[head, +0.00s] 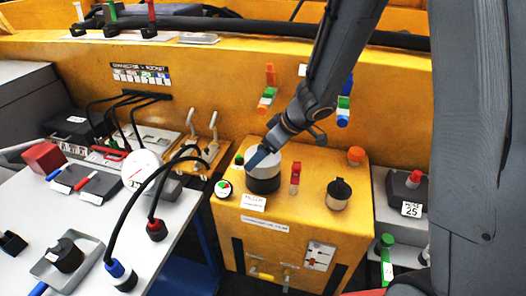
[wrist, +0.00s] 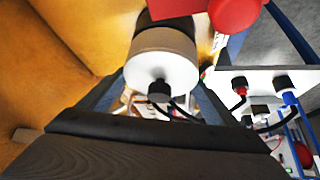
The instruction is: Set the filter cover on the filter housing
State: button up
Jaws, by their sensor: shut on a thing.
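The filter cover (head: 263,155) is a white round cap, with a black knob on its face in the wrist view (wrist: 150,68). The filter housing (head: 263,184) appears to be the black cylinder on the yellow cabinet, by a small label. The cover is directly above the housing with no clear gap, and the black body also shows behind it in the wrist view (wrist: 170,33). I cannot tell whether it is fully seated. My gripper (head: 264,152) is shut on the cover, with a finger on either side in the wrist view (wrist: 160,88). The far finger is hidden in the head view.
On the yellow cabinet (head: 310,220) stand a red-topped part (head: 295,178), a black-capped jar (head: 339,194) and an orange knob (head: 355,155). Black cables (head: 150,192) arch over the grey table (head: 35,215).

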jog(key=shift+f, duration=0.2)
jog(key=o, duration=1.6)
jog(key=p+v, duration=0.1)
jog(key=v, duration=0.7)
jog(key=shift+a+f, duration=0.1)
jog(key=shift+f, duration=0.05)
